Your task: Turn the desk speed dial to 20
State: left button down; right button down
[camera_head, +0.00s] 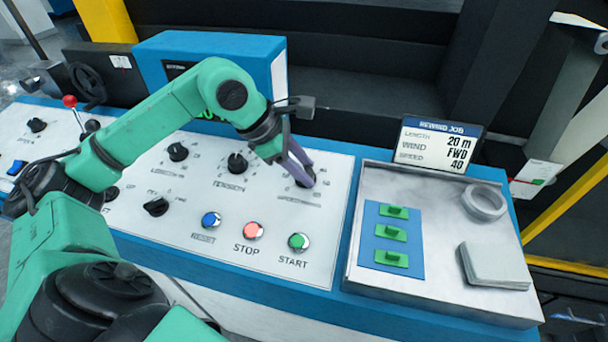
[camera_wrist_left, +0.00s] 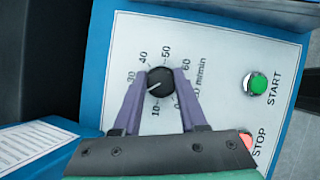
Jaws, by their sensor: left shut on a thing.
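The speed dial (camera_wrist_left: 160,82) is a black round knob with a white pointer line, on the white panel at the right end of the desk. In the left wrist view the pointer aims down-left, between the 30 and the 10; the mark there is hidden behind a finger. My left gripper (camera_wrist_left: 158,86) has its two purple fingers shut on the knob, one on each side. In the head view my left gripper (camera_head: 303,179) comes down over the dial and partly hides it. My right gripper is not in view.
The green START (camera_head: 298,242), red STOP (camera_head: 253,231) and blue RESET (camera_head: 211,220) buttons sit in front of the dial. The tension knob (camera_head: 238,163) is to its left. A job card (camera_head: 437,147) reading speed 40 stands behind a metal tray (camera_head: 432,280).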

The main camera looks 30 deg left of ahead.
pick_arm(q)
jog(key=shift+n, duration=0.3)
jog(key=shift+c, duration=2.2)
grip_release()
jog(key=b+v, duration=0.2)
jog(key=v, duration=0.4)
jog(key=shift+f, duration=0.1)
jog(key=v, duration=0.9)
jog(key=shift+s+d, duration=0.15)
jog(key=shift+d, duration=0.05)
